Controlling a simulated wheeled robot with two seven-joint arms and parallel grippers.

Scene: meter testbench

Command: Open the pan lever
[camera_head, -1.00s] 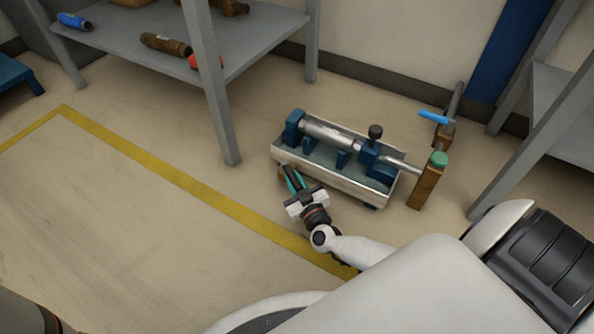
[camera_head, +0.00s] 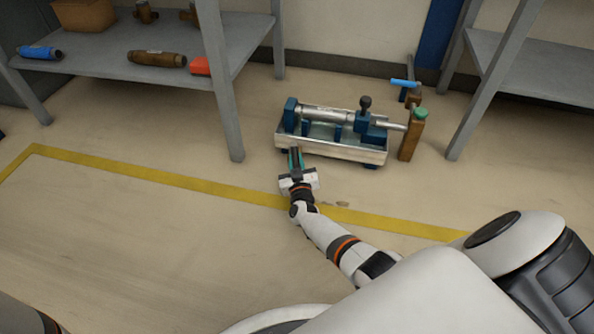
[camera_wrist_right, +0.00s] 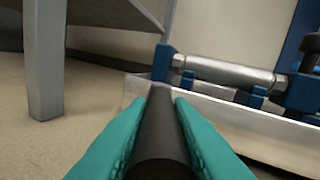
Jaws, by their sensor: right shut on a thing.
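The pan (camera_head: 345,149) is a pale metal trough under the test bench, standing on the floor by the back wall. A dark round bar, which I take to be the pan lever (camera_wrist_right: 160,130), lies between the teal fingers in the right wrist view and points toward the pan's left end. My right gripper (camera_head: 296,156) is shut on it, at the pan's front left corner. In the head view the fingers hide the lever. The pan's wall also shows in the right wrist view (camera_wrist_right: 255,130). My left gripper is not in view.
A silver meter (camera_head: 330,115) lies in blue clamps above the pan. A brown pipe stand with a green cap (camera_head: 421,113) and a blue-handled valve (camera_head: 404,83) are at the right. A grey shelf (camera_head: 190,55) stands left.

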